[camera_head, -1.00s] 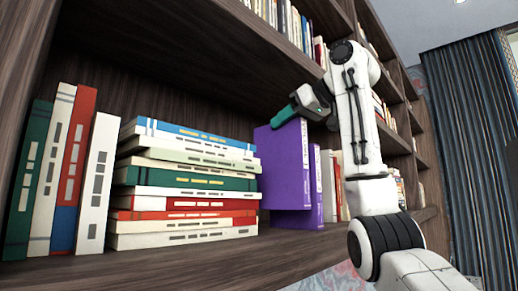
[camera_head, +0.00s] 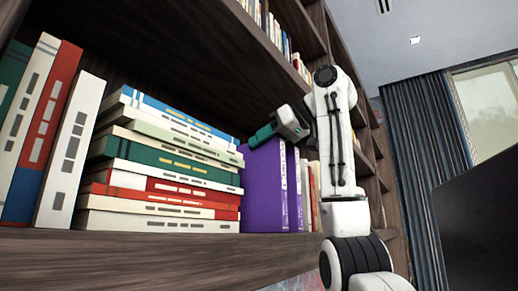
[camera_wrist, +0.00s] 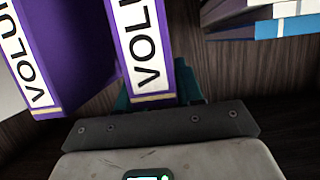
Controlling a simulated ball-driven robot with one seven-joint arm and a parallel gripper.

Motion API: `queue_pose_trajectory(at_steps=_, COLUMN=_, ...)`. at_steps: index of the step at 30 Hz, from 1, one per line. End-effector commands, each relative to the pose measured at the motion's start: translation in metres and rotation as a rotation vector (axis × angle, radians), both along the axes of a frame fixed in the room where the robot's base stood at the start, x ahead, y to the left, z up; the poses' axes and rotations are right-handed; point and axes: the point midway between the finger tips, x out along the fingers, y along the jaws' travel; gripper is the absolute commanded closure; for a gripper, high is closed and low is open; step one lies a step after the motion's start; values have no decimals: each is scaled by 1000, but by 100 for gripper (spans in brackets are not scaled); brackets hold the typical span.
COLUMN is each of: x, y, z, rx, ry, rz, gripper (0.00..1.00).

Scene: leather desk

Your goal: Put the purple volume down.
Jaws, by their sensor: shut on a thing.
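The purple volume (camera_head: 262,188) stands upright at the right end of the lying stack, its lower edge at shelf level. I cannot tell whether it bears on the shelf. My gripper (camera_head: 264,136) is shut on its top, with teal fingers on either side. In the wrist view the held volume (camera_wrist: 146,48) shows its white "VOLU" label between the fingers. A second purple volume (camera_head: 294,190) stands close behind it to the right, and it also shows at left in the wrist view (camera_wrist: 36,75).
A stack of lying books (camera_head: 165,165) is close on the left. Upright books (camera_head: 40,140) stand farther left. Paler books (camera_head: 314,180) stand to the right, partly behind my arm. The wooden shelf (camera_head: 180,250) is bare along its front edge.

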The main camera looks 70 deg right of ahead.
Motion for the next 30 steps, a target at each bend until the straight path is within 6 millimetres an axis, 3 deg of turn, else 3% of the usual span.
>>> queue_pose_trajectory(at_steps=6, x=0, y=0, z=0, rx=-1, ry=-3, rz=0, gripper=100)
queue_pose_trajectory(at_steps=7, x=0, y=0, z=-1, rx=0, ry=0, rz=0, gripper=61)
queue_pose_trajectory(at_steps=14, x=0, y=0, z=0, rx=0, ry=0, rz=0, gripper=39)
queue_pose_trajectory(at_steps=23, x=0, y=0, z=2, rx=0, ry=-1, rz=0, gripper=38)
queue_pose_trajectory(at_steps=30, x=-32, y=7, z=12, rx=-2, ry=-4, rz=-4, gripper=38)
